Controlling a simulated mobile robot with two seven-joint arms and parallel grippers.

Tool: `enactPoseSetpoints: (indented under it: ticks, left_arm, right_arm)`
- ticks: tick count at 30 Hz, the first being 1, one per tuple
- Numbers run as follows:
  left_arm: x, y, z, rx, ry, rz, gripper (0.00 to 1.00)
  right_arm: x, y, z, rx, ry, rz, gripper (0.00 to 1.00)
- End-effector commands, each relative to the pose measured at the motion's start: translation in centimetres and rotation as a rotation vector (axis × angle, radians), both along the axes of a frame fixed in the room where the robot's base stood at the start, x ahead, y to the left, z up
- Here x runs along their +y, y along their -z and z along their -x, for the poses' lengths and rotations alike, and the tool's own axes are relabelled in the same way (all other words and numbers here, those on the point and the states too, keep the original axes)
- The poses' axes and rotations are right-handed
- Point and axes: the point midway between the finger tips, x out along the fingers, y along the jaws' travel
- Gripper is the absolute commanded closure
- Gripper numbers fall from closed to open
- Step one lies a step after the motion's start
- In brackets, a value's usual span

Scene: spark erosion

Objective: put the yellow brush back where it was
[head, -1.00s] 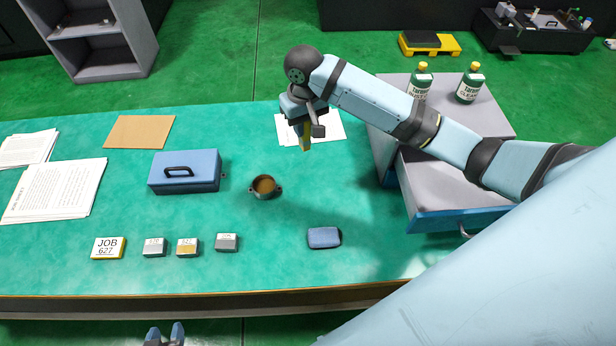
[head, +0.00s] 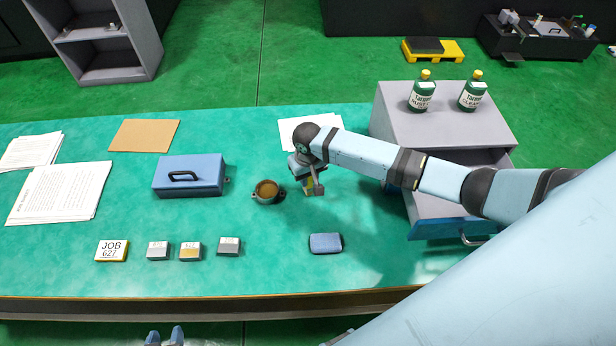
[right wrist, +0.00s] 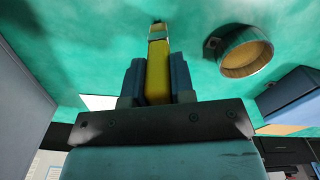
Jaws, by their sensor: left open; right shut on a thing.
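My right gripper (head: 311,191) is shut on the yellow brush and holds it over the green table, just right of the round brown cup. In the right wrist view the yellow brush (right wrist: 157,72) sits between the two blue fingers, its far end pointing toward the table. I cannot tell whether that end touches the table. In the head view the gripper hides most of the brush. My left gripper (head: 165,337) is open and empty, below the table's front edge at the bottom of the head view.
The cup (head: 267,191) stands left of my right gripper, and a blue box (head: 188,177) stands further left. A blue pad (head: 326,243) lies in front. At right is a grey cabinet (head: 440,105) with its drawer (head: 445,228) open and two green bottles on top. Small blocks line the front left.

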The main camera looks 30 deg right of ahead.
Motion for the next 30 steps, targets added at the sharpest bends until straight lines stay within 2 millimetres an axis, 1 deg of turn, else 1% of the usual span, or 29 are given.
enactPoseSetpoints:
  ticks: [2,12,13,16,25,28,30]
  left_arm:
    - [0.0,0.0,0.0,0.001,0.000,0.000,0.57]
    - [0.0,-0.1,0.0,0.001,-0.001,0.001,0.57]
    - [0.0,-0.1,0.0,0.001,-0.001,0.001,0.57]
    - [0.0,-0.1,0.0,0.000,-0.001,0.001,0.57]
    - [0.0,-0.1,0.0,0.000,-0.001,0.000,0.57]
    - [0.0,-0.1,0.0,0.000,-0.001,0.000,0.57]
    - [0.0,0.0,0.0,0.000,-0.001,0.000,0.57]
  right_arm:
    - [0.0,0.6,0.0,0.000,0.001,0.000,1.00]
    - [0.0,1.0,0.0,0.000,0.000,-0.001,1.00]
    - [0.0,1.0,0.0,0.000,0.000,-0.001,0.75]
    - [0.0,1.0,0.0,-0.001,0.000,0.000,0.52]
    - [0.0,0.8,0.0,-0.001,0.000,0.000,0.52]
    - [0.0,0.0,-0.1,-0.002,-0.001,0.000,0.52]
    - [0.0,-1.0,-0.1,-0.003,-0.001,-0.001,0.52]
